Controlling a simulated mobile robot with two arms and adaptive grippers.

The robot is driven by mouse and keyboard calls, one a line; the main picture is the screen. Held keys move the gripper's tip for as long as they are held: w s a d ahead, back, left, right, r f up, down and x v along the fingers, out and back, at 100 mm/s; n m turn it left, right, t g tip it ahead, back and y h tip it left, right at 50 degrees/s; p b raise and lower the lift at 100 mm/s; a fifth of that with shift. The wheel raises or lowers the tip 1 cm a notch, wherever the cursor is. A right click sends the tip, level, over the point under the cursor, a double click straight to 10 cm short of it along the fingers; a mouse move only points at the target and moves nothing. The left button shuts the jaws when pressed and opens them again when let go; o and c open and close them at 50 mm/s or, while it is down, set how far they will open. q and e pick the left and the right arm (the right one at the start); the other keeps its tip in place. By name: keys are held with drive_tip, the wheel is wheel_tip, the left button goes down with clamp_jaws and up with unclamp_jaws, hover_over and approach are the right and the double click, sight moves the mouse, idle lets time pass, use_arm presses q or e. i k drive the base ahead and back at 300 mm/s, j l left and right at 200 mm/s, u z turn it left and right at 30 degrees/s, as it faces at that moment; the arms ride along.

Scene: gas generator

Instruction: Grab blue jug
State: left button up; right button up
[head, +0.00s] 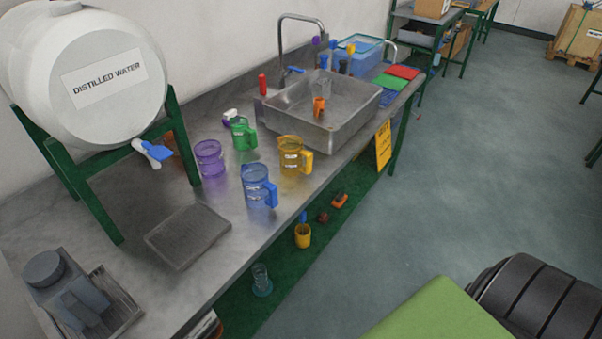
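The blue jug (256,186) is a see-through blue measuring jug with a solid blue handle on its right side. It stands upright on the steel counter (215,267), close to the front edge. A purple jug (210,158) stands behind it to the left, a green jug (242,134) stands further back, and a yellow jug (291,155) stands to its right. The jugs stand apart from each other. Neither of my grippers shows in the head view.
A white distilled water tank (95,100) with a blue tap sits on a green stand at left. A grey drain mat (188,236) lies left of the blue jug. A steel sink (330,128) is behind right. Open floor (470,170) lies right of the counter.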

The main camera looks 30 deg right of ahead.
sight(261, 189)
drive_tip(key=z, duration=0.75)
drive_tip(key=u, duration=0.25)
drive_tip(key=i+l+u, duration=0.15)
drive_tip(key=l+u, duration=0.75)
